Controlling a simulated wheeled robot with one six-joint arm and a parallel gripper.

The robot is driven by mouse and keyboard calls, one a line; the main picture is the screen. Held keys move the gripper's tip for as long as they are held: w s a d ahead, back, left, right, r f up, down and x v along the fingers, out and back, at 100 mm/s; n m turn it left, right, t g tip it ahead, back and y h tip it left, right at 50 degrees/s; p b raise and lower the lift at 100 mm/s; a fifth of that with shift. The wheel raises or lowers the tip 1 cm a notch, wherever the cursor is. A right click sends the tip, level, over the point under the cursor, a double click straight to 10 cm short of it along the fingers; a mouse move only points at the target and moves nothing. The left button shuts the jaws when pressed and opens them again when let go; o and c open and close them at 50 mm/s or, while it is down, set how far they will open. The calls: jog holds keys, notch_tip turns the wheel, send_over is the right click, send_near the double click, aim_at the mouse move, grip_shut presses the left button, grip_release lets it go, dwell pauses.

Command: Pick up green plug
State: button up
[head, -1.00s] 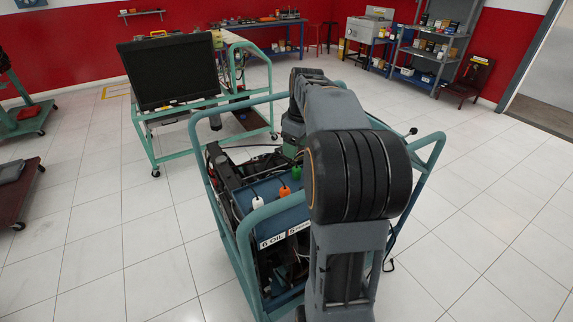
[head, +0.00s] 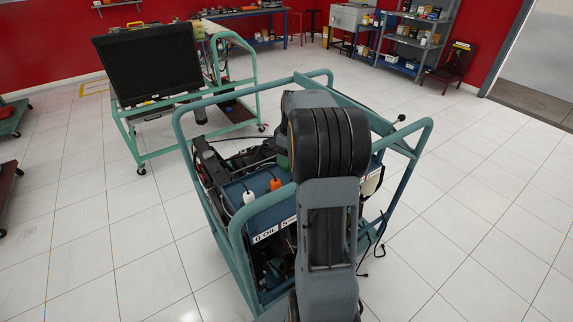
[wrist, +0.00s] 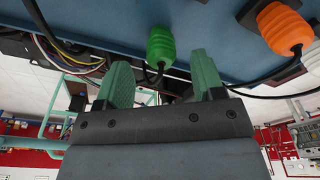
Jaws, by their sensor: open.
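The green plug (wrist: 160,45) hangs from the blue panel (wrist: 100,25) in the wrist view, with a dark cable at its narrow end. My gripper (wrist: 160,59) is open and empty. Its two green fingers stand apart, one on each side of the plug in the picture. No contact shows, and I cannot tell the depth between the fingertips and the plug. In the head view my arm hides the gripper and most or all of the green plug.
An orange plug (wrist: 280,25) is right of the green one; it also shows in the head view (head: 275,184), near a white plug (head: 249,197). The teal frame (head: 245,245) surrounds the engine trainer. Dark cables run near the fingers. Open floor lies right.

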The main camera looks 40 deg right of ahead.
jog(key=shift+w+a+f, duration=0.1)
jog(key=shift+a+f, duration=0.05)
jog(key=shift+f, duration=1.55)
jog(key=c, duration=1.1)
jog(key=shift+r, duration=0.1)
